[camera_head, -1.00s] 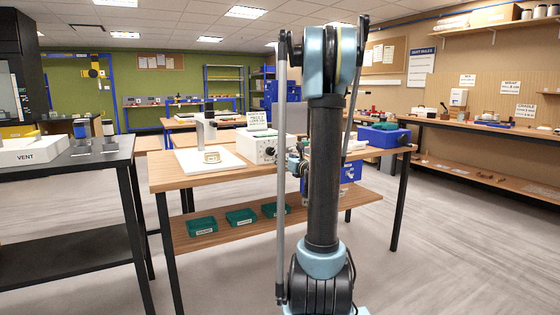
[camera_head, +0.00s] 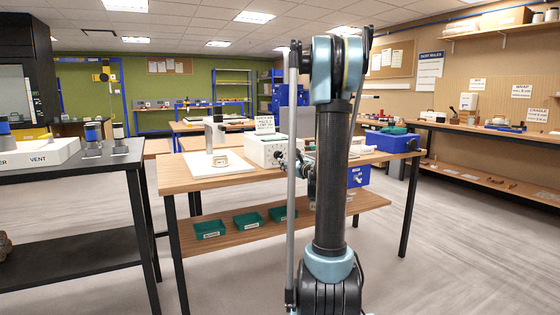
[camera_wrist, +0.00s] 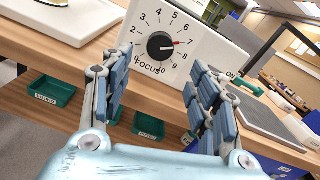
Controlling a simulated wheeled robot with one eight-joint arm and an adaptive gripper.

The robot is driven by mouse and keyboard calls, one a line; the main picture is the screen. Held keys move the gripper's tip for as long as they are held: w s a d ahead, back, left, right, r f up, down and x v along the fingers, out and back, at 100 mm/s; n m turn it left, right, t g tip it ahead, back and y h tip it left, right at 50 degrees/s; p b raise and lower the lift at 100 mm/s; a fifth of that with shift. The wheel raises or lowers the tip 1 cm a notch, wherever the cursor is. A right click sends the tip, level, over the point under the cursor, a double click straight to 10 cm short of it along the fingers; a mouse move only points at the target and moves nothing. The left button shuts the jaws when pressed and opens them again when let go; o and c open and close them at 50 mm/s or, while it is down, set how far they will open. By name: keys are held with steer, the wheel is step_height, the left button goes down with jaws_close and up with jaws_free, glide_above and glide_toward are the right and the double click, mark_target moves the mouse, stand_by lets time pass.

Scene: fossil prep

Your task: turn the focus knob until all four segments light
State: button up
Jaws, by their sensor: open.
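The focus knob (camera_wrist: 160,45) is a round black knob with a red pointer on a white-faced box (camera_wrist: 205,40), seen in the wrist view. Its numbered dial reads FOCUS, and the pointer is close to 7. My gripper (camera_wrist: 156,78) is open, one finger to each side of the view, with the knob beyond and between them. The fingers look apart from the knob. In the head view the white box (camera_head: 262,150) stands on the wooden table, with my gripper (camera_head: 287,161) at its right side. I cannot make out any lit segments.
A white stand (camera_head: 214,133) rises from a white base beside the box. Green trays (camera_head: 248,221) sit on the shelf below. A blue bin (camera_head: 392,141) stands at the table's right end. A grey mat (camera_wrist: 262,115) lies right of the box.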

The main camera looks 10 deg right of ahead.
mark_target(280, 156)
steer(key=x, duration=0.9)
steer(key=c, duration=1.1)
